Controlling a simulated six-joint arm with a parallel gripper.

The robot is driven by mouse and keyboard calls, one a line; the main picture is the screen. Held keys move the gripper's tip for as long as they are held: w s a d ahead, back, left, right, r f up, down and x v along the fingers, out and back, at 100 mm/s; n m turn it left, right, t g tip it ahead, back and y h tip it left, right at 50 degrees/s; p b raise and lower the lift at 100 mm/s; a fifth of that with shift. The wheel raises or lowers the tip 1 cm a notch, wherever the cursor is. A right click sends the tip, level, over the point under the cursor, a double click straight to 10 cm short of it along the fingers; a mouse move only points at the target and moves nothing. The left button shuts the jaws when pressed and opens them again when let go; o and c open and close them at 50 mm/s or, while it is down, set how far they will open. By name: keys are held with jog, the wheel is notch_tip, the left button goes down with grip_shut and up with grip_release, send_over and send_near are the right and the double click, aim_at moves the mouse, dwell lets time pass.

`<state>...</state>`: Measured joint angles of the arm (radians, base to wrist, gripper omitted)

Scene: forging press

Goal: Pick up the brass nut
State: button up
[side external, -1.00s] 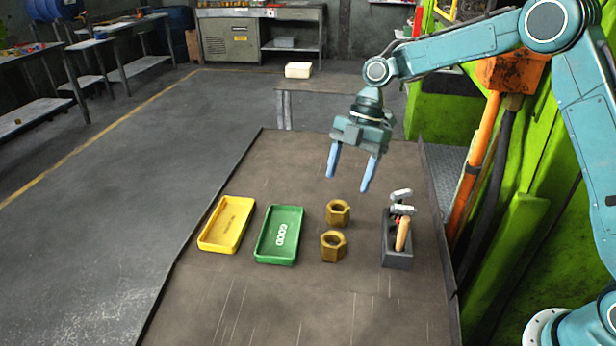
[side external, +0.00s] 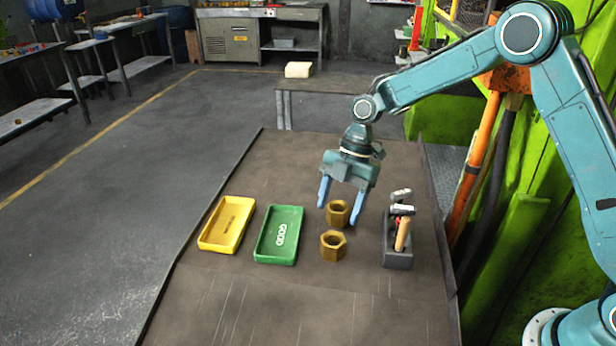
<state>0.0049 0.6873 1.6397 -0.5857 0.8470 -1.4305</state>
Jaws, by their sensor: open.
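Two brass hex nuts stand on the brown worktable (side external: 290,165). The far brass nut (side external: 337,213) appears between the fingertips of my gripper (side external: 338,214), which is open. The near brass nut (side external: 333,246) sits just in front of it, clear of the fingers. My gripper points down with its blue fingers to either side of the far nut. I cannot tell from this view whether the tips touch it or how high they are above the table.
A green tray marked GOOD (side external: 279,235) and a yellow tray (side external: 227,224) lie left of the nuts. A dark holder (side external: 397,259) with hammers (side external: 402,232) stands close on the right. The table's front part is clear.

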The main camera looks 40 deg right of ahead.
jog(key=shift+s+a+f, duration=0.1)
jog(key=shift+a+f, duration=0.1)
jog(key=shift+f, duration=0.25)
jog(key=shift+c, duration=0.4)
jog(key=c, duration=1.3)
jog(key=shift+r, duration=0.2)
jog(key=shift+r, duration=9.75)
jog(key=shift+a+r, duration=0.1)
